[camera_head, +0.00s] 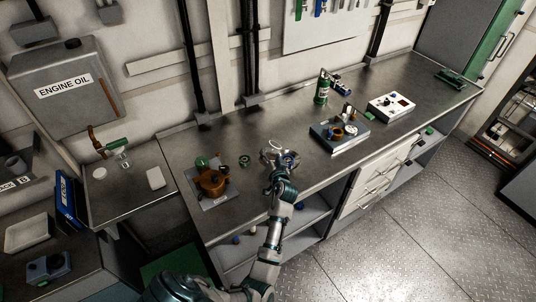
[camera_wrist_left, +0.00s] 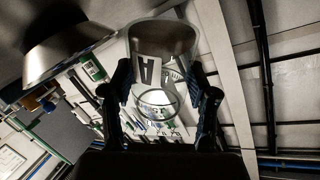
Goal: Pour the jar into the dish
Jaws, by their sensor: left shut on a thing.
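My left gripper (camera_head: 277,163) reaches over the metal workbench and is shut on a clear jar. A shiny metal dish (camera_wrist_left: 62,45) shows at the upper left of that view, apart from the jar. In the head view the jar and dish are small and crowded around the fingertips, so their exact spacing and the jar's contents cannot be told. My right gripper is not in view.
To the right are a grey box with an orange part (camera_head: 338,134), a green bottle (camera_head: 322,92) and a white box (camera_head: 391,107). Bare bench lies between.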

